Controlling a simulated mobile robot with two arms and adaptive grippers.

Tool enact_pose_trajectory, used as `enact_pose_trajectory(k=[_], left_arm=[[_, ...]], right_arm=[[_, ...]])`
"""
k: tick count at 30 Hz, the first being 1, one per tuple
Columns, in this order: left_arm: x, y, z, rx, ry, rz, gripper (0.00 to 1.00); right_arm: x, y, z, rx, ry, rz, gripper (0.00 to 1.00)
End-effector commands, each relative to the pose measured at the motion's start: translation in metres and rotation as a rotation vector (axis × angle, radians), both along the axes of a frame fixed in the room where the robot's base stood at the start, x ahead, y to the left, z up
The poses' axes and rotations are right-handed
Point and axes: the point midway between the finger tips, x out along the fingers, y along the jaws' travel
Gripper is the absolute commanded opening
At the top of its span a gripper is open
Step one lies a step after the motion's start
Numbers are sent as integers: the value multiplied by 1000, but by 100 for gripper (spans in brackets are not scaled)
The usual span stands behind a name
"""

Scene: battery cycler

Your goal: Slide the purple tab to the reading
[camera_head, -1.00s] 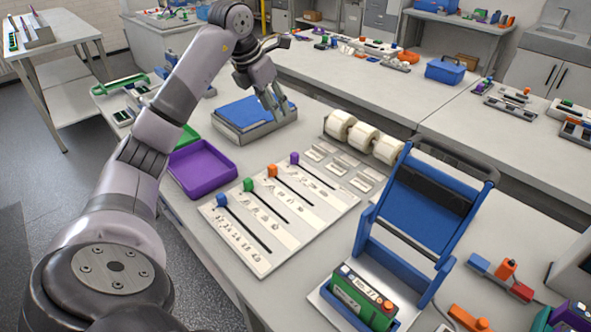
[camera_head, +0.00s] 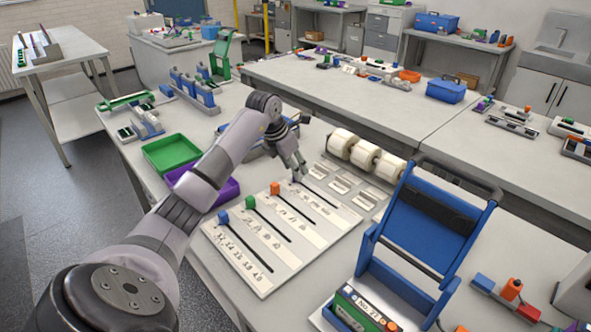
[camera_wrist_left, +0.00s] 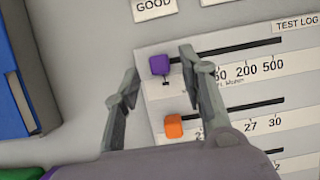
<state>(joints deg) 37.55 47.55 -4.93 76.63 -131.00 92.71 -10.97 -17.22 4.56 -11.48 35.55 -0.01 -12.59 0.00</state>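The purple tab (camera_wrist_left: 159,65) is at the left end of the top slot of the slider board (camera_head: 235,268). In the left wrist view it lies between the two fingers of my left gripper (camera_wrist_left: 158,60), with gaps visible on both sides. In the head view my left gripper (camera_head: 298,172) is over the tab's end of the board and hides most of the tab. Its fingers are open. Numbers beside the purple slot include 200 and 500. A battery with a green and orange top (camera_head: 362,308) sits in the blue stand (camera_head: 428,222). My right gripper is not in view.
The orange tab (camera_head: 275,188), green tab (camera_head: 250,202) and blue tab (camera_head: 223,217) are at their slots' upper ends. White rolls (camera_head: 365,154) stand behind the board. A purple tray (camera_head: 225,193) and green tray (camera_head: 170,152) lie to the left.

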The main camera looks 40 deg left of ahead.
Motion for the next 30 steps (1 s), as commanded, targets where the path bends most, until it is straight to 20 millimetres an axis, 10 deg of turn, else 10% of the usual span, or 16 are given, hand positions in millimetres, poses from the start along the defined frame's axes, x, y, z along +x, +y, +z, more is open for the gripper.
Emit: enact_pose_trajectory(k=[16,30], left_arm=[[10,-1,-24,0,-1,0,38],[10,0,-24,0,-1,0,8]], right_arm=[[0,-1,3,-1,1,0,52],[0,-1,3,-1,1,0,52]])
